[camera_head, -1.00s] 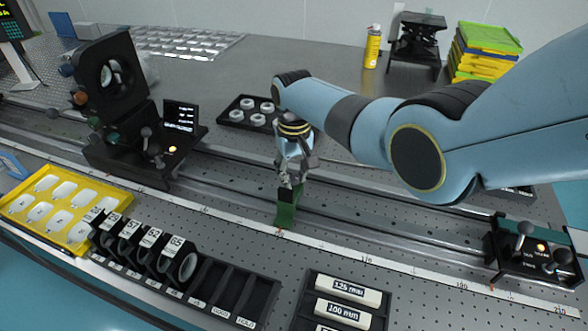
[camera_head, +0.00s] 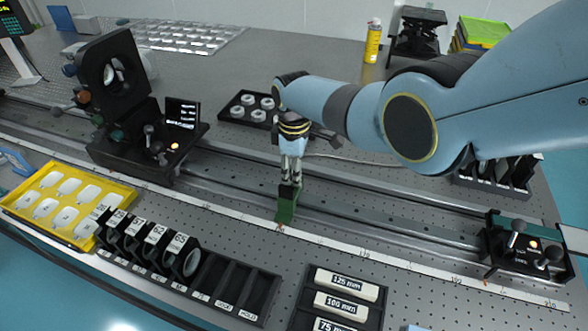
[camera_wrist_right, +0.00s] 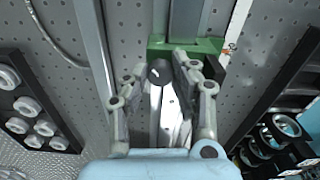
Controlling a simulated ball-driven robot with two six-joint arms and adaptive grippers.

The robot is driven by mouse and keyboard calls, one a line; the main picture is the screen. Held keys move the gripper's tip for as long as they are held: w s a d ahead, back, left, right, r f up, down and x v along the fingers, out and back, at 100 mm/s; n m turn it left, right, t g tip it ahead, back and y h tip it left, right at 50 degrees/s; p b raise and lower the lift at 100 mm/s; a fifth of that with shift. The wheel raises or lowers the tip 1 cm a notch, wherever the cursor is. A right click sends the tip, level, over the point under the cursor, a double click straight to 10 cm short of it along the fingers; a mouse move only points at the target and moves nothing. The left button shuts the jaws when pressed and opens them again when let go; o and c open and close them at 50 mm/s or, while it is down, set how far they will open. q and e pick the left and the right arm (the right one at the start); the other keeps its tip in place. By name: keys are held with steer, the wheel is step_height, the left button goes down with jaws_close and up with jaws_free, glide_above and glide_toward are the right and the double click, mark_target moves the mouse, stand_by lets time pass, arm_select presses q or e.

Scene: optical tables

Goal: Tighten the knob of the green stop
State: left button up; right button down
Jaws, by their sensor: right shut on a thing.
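The green stop (camera_head: 287,206) sits on the rail in the middle of the table, and it also shows in the right wrist view (camera_wrist_right: 207,46). Its dark knob (camera_wrist_right: 160,72) is on top of the stop, between the fingers in the right wrist view. My right gripper (camera_head: 290,183) points down over the stop. It is shut on the knob, with a finger on each side of it. The fingers hide part of the knob in the head view. My left gripper is not in view.
A black lens mount (camera_head: 112,75) stands on the rail at left, and a black control unit (camera_head: 524,245) at right. In front are a yellow tray (camera_head: 75,236), a rack of labelled black holders (camera_head: 215,283) and a box of labelled spacers (camera_head: 340,301). A tray of white rings (camera_head: 247,108) lies behind.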

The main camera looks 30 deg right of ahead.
steer(key=n, duration=0.5)
steer(key=shift+n, duration=0.3)
steer(key=shift+n+p, duration=0.35)
steer(key=shift+n, duration=1.75)
steer(key=c, duration=1.1)
jaws_free()
steer(key=shift+r, duration=0.15)
steer(key=shift+r, duration=0.6)
step_height(320, 180, up, 10)
steer(key=shift+r, duration=0.25)
